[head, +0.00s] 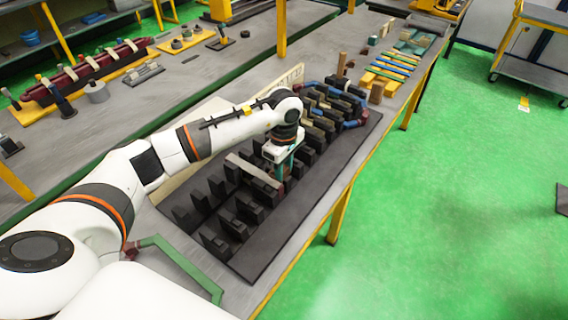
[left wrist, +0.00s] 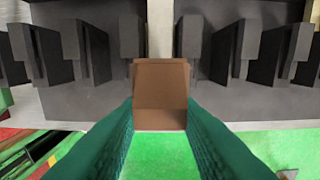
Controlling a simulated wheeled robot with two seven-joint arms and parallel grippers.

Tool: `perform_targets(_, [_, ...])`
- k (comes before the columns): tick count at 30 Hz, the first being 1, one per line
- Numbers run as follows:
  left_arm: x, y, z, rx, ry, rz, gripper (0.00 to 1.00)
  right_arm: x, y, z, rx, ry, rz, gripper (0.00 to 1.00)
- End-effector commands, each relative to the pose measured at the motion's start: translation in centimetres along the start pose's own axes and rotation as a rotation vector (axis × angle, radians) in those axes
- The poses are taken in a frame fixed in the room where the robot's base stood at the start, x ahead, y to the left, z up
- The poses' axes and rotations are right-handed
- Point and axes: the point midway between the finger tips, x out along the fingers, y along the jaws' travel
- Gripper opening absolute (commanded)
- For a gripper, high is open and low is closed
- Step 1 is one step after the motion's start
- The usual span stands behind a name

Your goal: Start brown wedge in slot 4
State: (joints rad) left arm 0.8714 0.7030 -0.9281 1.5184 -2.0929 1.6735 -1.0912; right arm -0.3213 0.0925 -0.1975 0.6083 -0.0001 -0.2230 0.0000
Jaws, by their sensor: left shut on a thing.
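My left gripper (head: 284,170) reaches down over the dark stator block (head: 262,238), among its rows of black teeth. In the left wrist view its two green fingers (left wrist: 160,112) are shut on the brown wedge (left wrist: 160,82), one on each side. The wedge faces the gap between two groups of dark teeth (left wrist: 90,50), in line with a pale strip (left wrist: 160,30). I cannot tell whether the wedge touches the slot. In the head view the wedge is mostly hidden by the gripper. My right gripper is not in view.
A pale bar (head: 252,170) lies across the teeth beside my gripper. Blue and red coil parts (head: 352,124) sit at the stator's far end. Yellow and blue strips (head: 392,66) lie farther along the table. A green frame piece (head: 180,262) is near the front edge.

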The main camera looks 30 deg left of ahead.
Motion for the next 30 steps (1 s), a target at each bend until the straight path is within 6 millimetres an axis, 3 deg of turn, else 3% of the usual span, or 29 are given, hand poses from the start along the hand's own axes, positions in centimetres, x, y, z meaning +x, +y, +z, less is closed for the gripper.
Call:
perform_targets(4, [1.1,0.0,0.0,0.001,0.0,-0.001,0.07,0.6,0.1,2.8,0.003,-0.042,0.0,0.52])
perform_targets(8, [1.8,0.0,-0.1,0.001,0.001,-0.001,0.07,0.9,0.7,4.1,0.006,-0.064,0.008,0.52])
perform_targets(19, [4.2,0.0,0.0,0.002,0.0,-0.001,0.07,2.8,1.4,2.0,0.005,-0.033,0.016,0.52])
perform_targets(30, [4.7,-0.1,0.0,0.001,0.0,-0.002,0.07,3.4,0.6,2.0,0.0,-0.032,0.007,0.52])
